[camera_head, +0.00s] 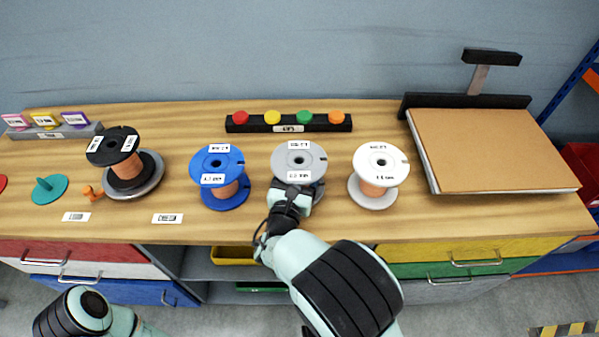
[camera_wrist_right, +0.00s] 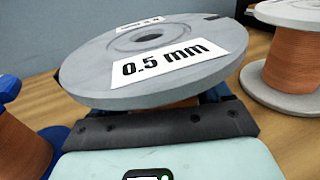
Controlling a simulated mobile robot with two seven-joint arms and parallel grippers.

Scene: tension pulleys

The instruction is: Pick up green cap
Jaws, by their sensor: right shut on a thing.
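A teal-green round cap with a small knob (camera_head: 49,190) lies on the left of the workbench. A smaller bright green round piece (camera_head: 304,117) sits in the black bar at the back. My right gripper (camera_head: 291,197) is at the front of the grey spool (camera_head: 299,158) and shut on it. In the right wrist view the grey spool (camera_wrist_right: 150,60), labelled 0.5 mm, has its upper flange above the dark jaws of my right gripper (camera_wrist_right: 165,120). The flange hides the fingertips. My left gripper is out of view; only part of my left arm shows at bottom left.
The workbench (camera_head: 230,130) also holds a black spool (camera_head: 112,146), a blue spool (camera_head: 216,165) and a white spool (camera_head: 381,162) in a row. A small orange piece (camera_head: 93,193) lies beside the teal-green cap. A board (camera_head: 490,150) fills the right side.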

